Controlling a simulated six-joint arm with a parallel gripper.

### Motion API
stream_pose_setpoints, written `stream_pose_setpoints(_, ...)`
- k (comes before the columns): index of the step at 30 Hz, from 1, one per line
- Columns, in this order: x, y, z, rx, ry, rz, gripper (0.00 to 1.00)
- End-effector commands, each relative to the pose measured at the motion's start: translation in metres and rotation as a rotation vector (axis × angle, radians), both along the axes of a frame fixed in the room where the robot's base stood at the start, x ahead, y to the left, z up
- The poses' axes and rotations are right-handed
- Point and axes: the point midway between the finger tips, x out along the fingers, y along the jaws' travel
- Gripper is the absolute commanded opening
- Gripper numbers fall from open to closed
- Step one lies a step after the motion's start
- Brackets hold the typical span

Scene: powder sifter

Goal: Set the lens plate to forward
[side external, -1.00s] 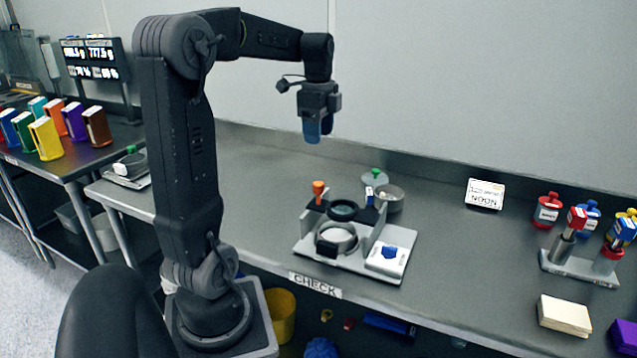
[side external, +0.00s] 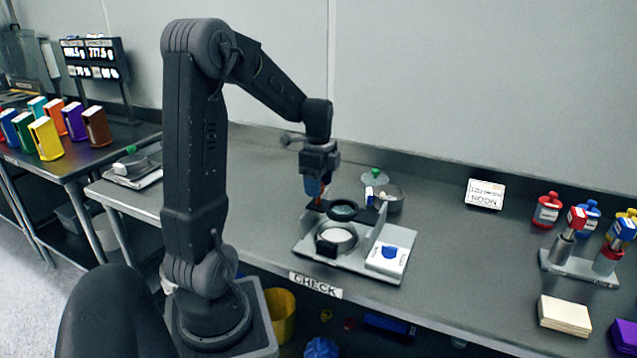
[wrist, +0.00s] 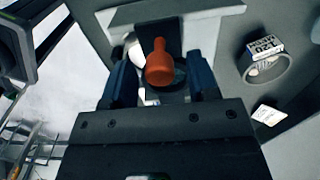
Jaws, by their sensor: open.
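The lens plate (side external: 343,210) is a black plate with a round lens in a dark ring, on the pale station base (side external: 312,246). An orange knob stands at its left end and shows in the wrist view (wrist: 160,64). My gripper (side external: 315,194) has come down over the knob and hides most of it in the side view. In the wrist view my open gripper (wrist: 159,72) has one blue finger on each side of the knob, with gaps visible. A white-filled round cup (side external: 337,236) sits in front of the lens.
A grey round bowl (side external: 389,198) and a green-knobbed lid (side external: 375,176) stand behind. The bench to the right is clear up to the rack (side external: 580,266).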

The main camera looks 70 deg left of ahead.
Motion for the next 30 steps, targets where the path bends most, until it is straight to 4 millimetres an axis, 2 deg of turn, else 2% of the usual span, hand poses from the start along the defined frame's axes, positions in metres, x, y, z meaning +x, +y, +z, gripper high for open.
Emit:
stream_pose_setpoints(5, -0.0001, -0.0001, 0.0000, 0.000, 0.000, 0.000, 0.52)
stream_pose_setpoints(21, 0.0000, 0.0000, 0.0003, 0.000, 0.000, 0.000, 0.00)
stream_pose_setpoints(30, -0.0058, -0.0058, 0.0007, -0.001, 0.001, 0.000, 0.00)
